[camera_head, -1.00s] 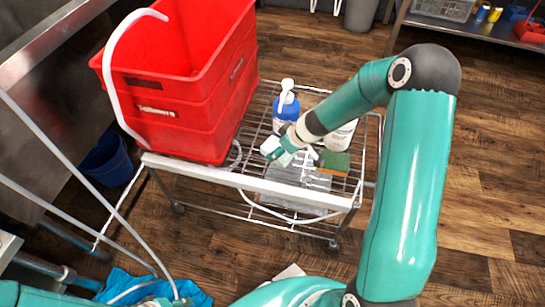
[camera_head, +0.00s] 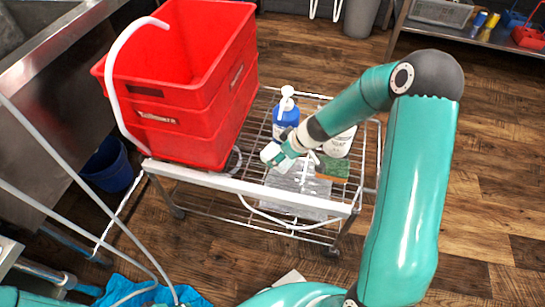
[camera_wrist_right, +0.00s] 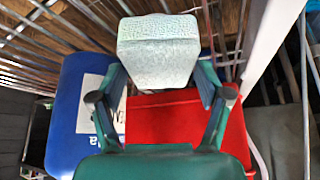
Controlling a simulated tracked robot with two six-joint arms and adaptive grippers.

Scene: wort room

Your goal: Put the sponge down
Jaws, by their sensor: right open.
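A pale block, which looks like the sponge (camera_wrist_right: 158,50), is at the fingertips of my right gripper in the right wrist view. My right gripper (camera_head: 272,155) is over the wire cart (camera_head: 250,187), beside the blue pump bottle. In the wrist view its fingers (camera_wrist_right: 160,90) are spread, one at each side of the block. I cannot tell whether the block rests on anything. A green scouring sponge (camera_head: 333,168) with a brownish edge lies on the cart to the right. My left gripper is not clearly in view.
A red crate (camera_head: 180,120) stands on the cart's left side. A blue pump bottle (camera_head: 285,118) and a white bottle (camera_head: 340,143) flank my right gripper. A clear flat tray (camera_head: 297,192) lies in front. A white hose runs over the crate. Wooden floor surrounds the cart.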

